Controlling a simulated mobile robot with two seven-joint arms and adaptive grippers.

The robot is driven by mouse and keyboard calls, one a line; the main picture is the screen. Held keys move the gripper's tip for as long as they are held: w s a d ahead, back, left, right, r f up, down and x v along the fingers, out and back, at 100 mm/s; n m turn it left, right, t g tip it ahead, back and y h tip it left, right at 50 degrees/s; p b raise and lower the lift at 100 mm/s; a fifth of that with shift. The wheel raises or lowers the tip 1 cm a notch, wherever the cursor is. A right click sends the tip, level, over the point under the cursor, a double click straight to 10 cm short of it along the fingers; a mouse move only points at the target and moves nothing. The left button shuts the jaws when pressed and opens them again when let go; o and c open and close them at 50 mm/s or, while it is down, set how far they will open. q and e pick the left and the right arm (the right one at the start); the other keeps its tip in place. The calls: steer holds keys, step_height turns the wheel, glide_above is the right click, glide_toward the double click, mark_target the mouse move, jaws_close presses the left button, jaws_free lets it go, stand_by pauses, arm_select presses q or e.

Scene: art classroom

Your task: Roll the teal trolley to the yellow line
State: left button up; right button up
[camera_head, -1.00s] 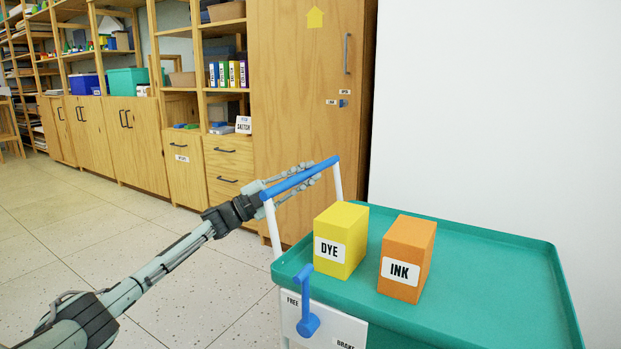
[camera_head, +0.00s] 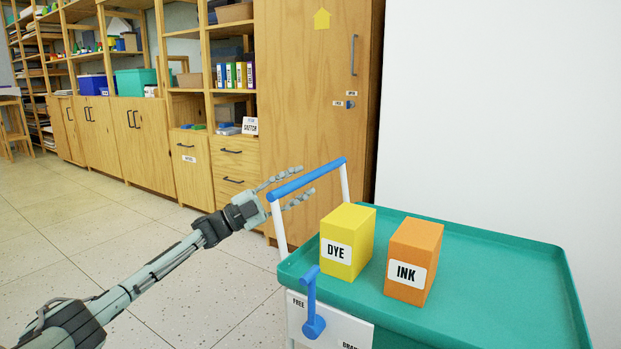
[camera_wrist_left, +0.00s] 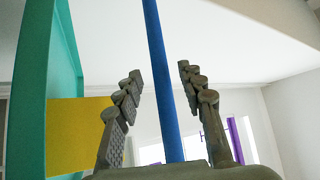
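The teal trolley (camera_head: 490,255) stands at the right, with a blue handle bar (camera_head: 318,174) on white posts at its left end. A white panel (camera_head: 345,329) on its end carries the labels FREE and BRAKE and a blue lever (camera_head: 311,292) that points up. My left gripper (camera_head: 307,180) is open at the handle bar, one finger on each side. In the left wrist view, the bar (camera_wrist_left: 160,75) runs between the spread fingers (camera_wrist_left: 160,74), with gaps on both sides. My right gripper and the yellow line are not in view.
A yellow DYE box (camera_head: 358,230) and an orange INK box (camera_head: 427,245) stand on the trolley top. A tall wooden cabinet (camera_head: 300,110) and a white wall (camera_head: 500,110) are behind it. Open tiled floor (camera_head: 110,230) lies to the left.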

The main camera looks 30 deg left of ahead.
arm_select(q)
steer(key=v, duration=0.7)
steer(key=shift+s+a, duration=0.25)
steer(key=shift+s, duration=0.1)
steer(key=shift+f, duration=0.1)
